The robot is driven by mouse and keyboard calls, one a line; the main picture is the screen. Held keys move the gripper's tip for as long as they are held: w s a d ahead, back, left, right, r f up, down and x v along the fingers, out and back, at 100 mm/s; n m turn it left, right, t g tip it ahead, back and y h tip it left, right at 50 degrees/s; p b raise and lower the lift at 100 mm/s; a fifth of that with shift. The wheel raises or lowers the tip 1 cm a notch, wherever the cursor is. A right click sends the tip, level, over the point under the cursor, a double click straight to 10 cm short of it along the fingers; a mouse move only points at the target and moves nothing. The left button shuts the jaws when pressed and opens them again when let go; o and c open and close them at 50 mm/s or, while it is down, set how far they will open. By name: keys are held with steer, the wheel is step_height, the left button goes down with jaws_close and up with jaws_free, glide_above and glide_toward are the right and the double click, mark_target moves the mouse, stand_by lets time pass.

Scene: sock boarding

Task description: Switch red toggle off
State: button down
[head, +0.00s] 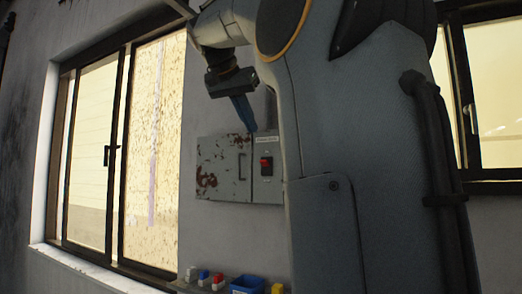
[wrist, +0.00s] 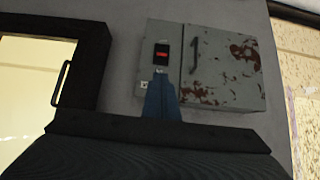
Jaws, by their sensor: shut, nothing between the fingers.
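The red toggle (head: 266,163) sits on a black plate on the narrow right part of a grey wall box (head: 222,172). In the wrist view the red toggle (wrist: 162,55) shows bright red, and the box (wrist: 222,92) appears turned over, with its door to the right. My gripper (head: 252,128) has blue fingers, shut and empty, pointing down toward the box's upper part in the head view. In the wrist view my gripper (wrist: 160,76) has its tips just below the toggle's black plate in the picture. I cannot tell whether the tips touch the box.
The box door has rust patches and a handle (head: 240,167). A large window (head: 113,155) is at left, another (head: 495,90) at right. Below the box stand a blue bin (head: 248,284), a yellow item (head: 277,288) and small coloured items (head: 217,282). My arm hides much of the right.

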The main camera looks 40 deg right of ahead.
mark_target(265, 163)
steer(key=shift+f, duration=0.1)
steer(key=p+x, duration=0.2)
steer(key=x, duration=0.8)
steer(key=shift+a+p, duration=0.1)
steer(key=shift+p, duration=0.25)
steer(key=shift+w+a+f+b, duration=0.1)
steer(key=shift+a+f+b, duration=0.1)
steer(key=shift+b, duration=0.55)
